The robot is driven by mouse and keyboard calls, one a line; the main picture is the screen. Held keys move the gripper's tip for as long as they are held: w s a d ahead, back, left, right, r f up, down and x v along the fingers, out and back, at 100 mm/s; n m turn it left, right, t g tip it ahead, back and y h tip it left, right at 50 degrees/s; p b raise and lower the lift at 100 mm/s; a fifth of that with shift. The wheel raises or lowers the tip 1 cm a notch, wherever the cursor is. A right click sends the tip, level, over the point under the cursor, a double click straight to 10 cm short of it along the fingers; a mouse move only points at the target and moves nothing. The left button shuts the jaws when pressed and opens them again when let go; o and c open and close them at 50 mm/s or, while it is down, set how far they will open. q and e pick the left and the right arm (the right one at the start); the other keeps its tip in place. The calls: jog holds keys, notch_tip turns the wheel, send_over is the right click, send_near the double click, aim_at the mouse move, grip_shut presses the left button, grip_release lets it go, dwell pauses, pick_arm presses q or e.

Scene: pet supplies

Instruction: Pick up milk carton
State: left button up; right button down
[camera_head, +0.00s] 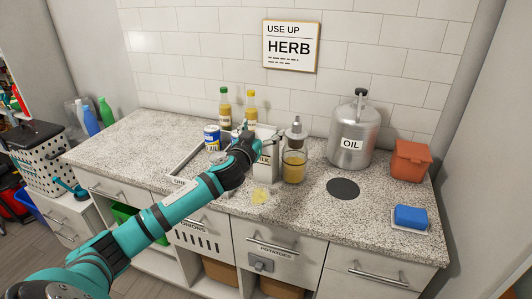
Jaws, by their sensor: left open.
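A white carton (266,172) with dark lettering stands upright on the speckled counter, near its middle. I take it as the milk carton; its label is too small to read and my gripper hides part of its left side. My left gripper (246,139) is open, over the left side of the carton in this view. I cannot tell whether it touches the carton. The fingertips are small and partly hidden. My right gripper is out of view.
A glass of yellow liquid (293,167) and a pump bottle (297,132) stand close right of the carton. A blue can (212,138) and two bottles (225,108) are left and behind. The OIL canister (353,135) is further right. A yellow spill (260,195) lies in front.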

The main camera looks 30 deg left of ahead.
aim_at(266, 126)
pick_arm(q)
jog(key=x, duration=0.3)
jog(key=shift+w, duration=0.15)
jog(key=c, duration=1.8)
jog(key=shift+o, duration=0.2)
jog(key=shift+r, duration=0.15)
